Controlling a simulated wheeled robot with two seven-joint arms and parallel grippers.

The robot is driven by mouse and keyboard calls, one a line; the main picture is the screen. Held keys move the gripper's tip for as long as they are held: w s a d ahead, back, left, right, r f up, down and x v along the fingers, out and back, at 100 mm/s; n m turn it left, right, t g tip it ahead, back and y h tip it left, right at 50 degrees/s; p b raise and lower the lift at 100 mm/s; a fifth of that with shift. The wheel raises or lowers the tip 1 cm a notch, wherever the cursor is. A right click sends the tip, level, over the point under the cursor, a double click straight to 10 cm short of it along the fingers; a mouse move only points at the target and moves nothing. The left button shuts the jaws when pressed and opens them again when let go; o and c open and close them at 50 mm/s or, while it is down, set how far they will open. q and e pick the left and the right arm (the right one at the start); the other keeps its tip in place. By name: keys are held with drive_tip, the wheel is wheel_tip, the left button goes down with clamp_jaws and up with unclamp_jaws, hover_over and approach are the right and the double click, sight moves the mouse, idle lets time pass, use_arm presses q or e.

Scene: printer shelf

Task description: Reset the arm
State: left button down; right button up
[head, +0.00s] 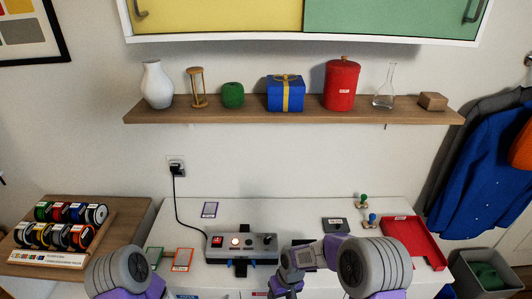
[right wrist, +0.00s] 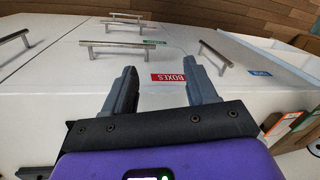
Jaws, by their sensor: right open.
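My right arm enters the head view at the bottom right and bends toward the centre. My right gripper (right wrist: 162,75) is open and empty in the right wrist view. Its two dark fingers stand apart before a white drawer front with a red "BOXES" label (right wrist: 168,78). In the head view the right gripper (head: 285,288) is low, at the bottom edge, in front of the desk, and its fingers are hard to make out. My left arm shows at the bottom left of the head view; its gripper is not in view.
A control box (head: 262,248) with a lit button and joystick stands on the white desk (head: 290,212). A red tray (head: 425,243) lies right, a spool rack (head: 55,235) left. A wooden shelf (head: 300,112) holds several objects. Metal drawer handles (right wrist: 113,44) stick out near the right gripper.

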drive_tip(key=s+d+f+m+y, duration=0.1)
drive_tip(key=s+d+f+m, duration=0.1)
drive_tip(key=s+f, duration=0.3)
drive_tip(key=s+d+f+m+t+y, duration=0.1)
drive_tip(key=s+d+f+m, duration=0.2)
drive_tip(key=s, duration=1)
wheel_tip(320, 180, down, 2)
drive_tip(key=shift+s+f+m, duration=0.2)
drive_tip(key=shift+f+m, duration=0.05)
drive_tip(key=shift+m, duration=0.45)
